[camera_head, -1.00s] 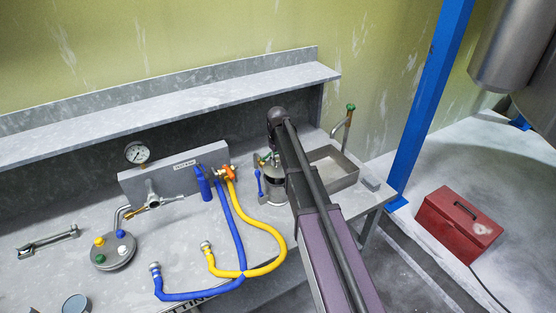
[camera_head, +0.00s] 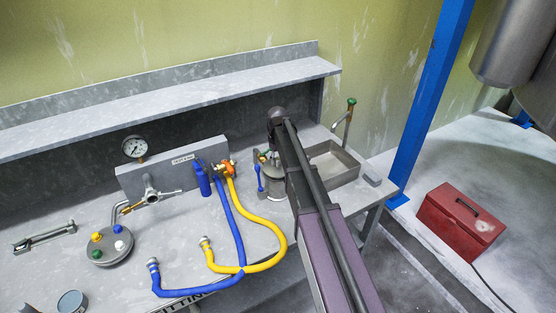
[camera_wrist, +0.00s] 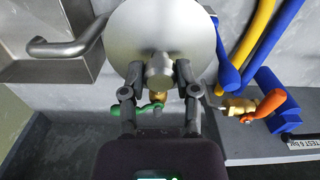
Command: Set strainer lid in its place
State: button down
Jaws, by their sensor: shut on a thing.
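The strainer lid is a round silver-grey disc (camera_wrist: 165,30) with a stubby knob (camera_wrist: 160,68) in the wrist view. My gripper (camera_wrist: 160,80) is shut on that knob, one finger on each side. A grey metal vessel (camera_head: 273,188) stands on the bench left of the sink in the head view, partly behind my arm.
A sink (camera_head: 338,166) lies right of the vessel. A blue hose (camera_head: 230,225) and a yellow hose (camera_head: 262,222) curve over the bench, left of my arm. An orange-handled brass valve (camera_wrist: 240,106) sits close to my gripper's right. A shelf (camera_head: 180,95) runs above the bench.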

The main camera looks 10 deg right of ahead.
jog(key=shift+f+b, duration=0.8)
jog(key=shift+b, duration=0.05)
dwell(0.4)
jog(key=shift+c, duration=1.3)
grip_release()
jog(key=shift+s, duration=0.1)
